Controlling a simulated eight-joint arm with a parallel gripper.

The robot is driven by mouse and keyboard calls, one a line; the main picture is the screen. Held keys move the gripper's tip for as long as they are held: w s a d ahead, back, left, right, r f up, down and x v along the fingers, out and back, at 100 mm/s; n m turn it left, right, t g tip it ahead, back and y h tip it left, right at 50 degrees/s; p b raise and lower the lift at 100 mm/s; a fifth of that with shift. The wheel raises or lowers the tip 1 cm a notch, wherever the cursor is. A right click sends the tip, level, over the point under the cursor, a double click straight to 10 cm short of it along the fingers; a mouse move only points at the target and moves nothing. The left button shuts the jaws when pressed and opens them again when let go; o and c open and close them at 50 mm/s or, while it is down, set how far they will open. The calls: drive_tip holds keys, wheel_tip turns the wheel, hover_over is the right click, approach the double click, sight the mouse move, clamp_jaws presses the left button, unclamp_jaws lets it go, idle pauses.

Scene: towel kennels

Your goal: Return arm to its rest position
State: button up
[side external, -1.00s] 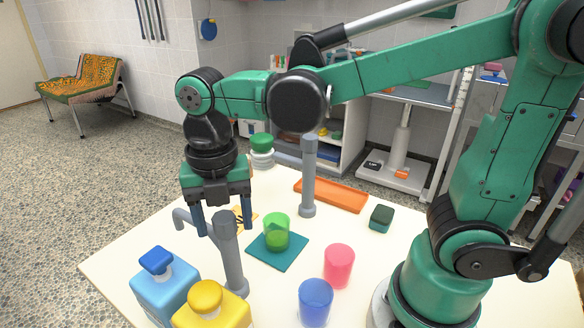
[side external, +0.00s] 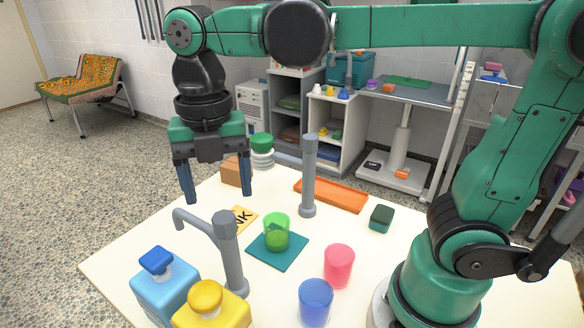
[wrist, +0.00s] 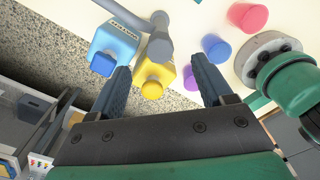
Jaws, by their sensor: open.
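My gripper (side external: 217,198) is open and empty, its fingers pointing down above the far left part of the white table (side external: 120,248). Its two fingers are wide apart in the wrist view (wrist: 160,88), with nothing between their tips. My arm stretches from its base at the right across the top of the side view.
A green cup (side external: 277,228) stands on a teal mat (side external: 262,257). A pink cup (side external: 339,266), a blue cup (side external: 315,302), a blue bottle (side external: 166,292) and a yellow bottle (side external: 208,310) stand nearer. An orange tray (side external: 332,194) lies behind.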

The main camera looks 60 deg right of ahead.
drive_tip(key=shift+d+f+m, duration=0.15)
drive_tip(key=shift+d+m, duration=0.1)
drive_tip(key=shift+m, duration=0.45)
drive_tip(key=d+f+m+t, duration=0.2)
drive_tip(key=d+m+t, duration=0.1)
drive_tip(key=m, duration=0.9)
drive_tip(key=d+f+m+t, duration=0.3)
drive_tip(key=d+m+t, duration=0.1)
drive_tip(key=m, duration=0.9)
drive_tip(key=shift+s+d+f+m, duration=0.15)
drive_tip(key=shift+s+d+m, duration=0.15)
drive_tip(key=shift+s+d, duration=0.15)
